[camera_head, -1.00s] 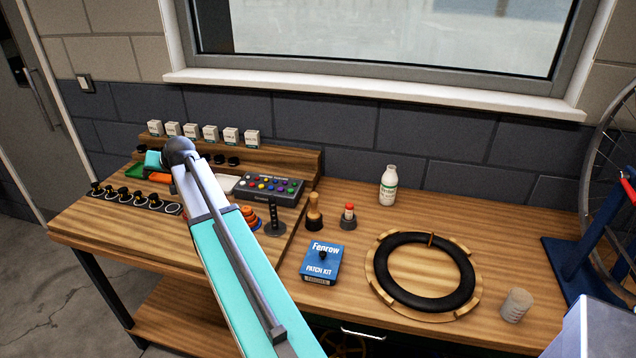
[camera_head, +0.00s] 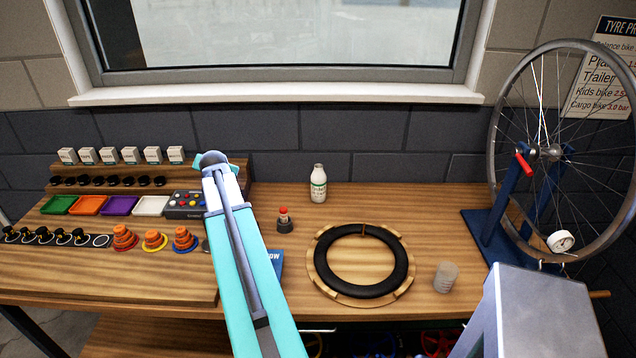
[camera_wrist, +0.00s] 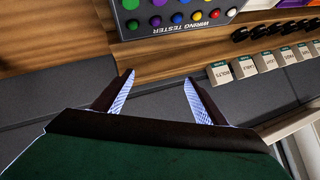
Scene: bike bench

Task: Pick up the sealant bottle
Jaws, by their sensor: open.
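My gripper (camera_wrist: 158,92) is open and empty in the wrist view, over the bench's back edge near the wiring tester. In the head view my arm hides the gripper's fingers; the arm's end is left of the bottle and apart from it.
A black tyre (camera_head: 362,262) lies on a round wooden stand in front of the bottle. A small dark holder with a red top (camera_head: 284,220) stands to its left. A grey cup (camera_head: 445,277) and a wheel stand (camera_head: 490,222) are to the right. The wiring tester (camera_wrist: 180,14) is nearby.

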